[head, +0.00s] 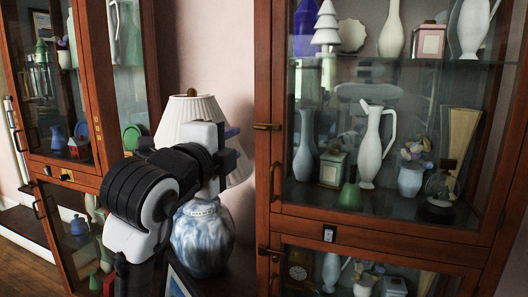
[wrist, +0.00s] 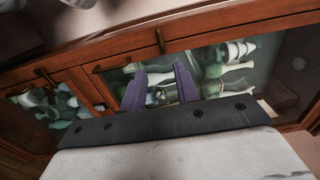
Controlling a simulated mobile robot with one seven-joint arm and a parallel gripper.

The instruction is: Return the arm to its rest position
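My arm (head: 145,195) rises in the middle-left of the head view, folded in front of a lamp. My gripper (head: 232,132) is at its upper end, mostly hidden by the wrist; only a bit of purple finger shows. In the wrist view my gripper (wrist: 160,88) shows two purple fingers standing apart, with a gap between them. Nothing is seen held; the pale shapes between the fingers appear to be items behind cabinet glass.
A lamp with a white shade (head: 190,112) and blue-white base (head: 203,238) stands close behind my arm. A wooden glass-door cabinet (head: 262,200) full of vases and ornaments stands at right, another cabinet (head: 84,90) at left. A pink wall (head: 215,45) shows between them.

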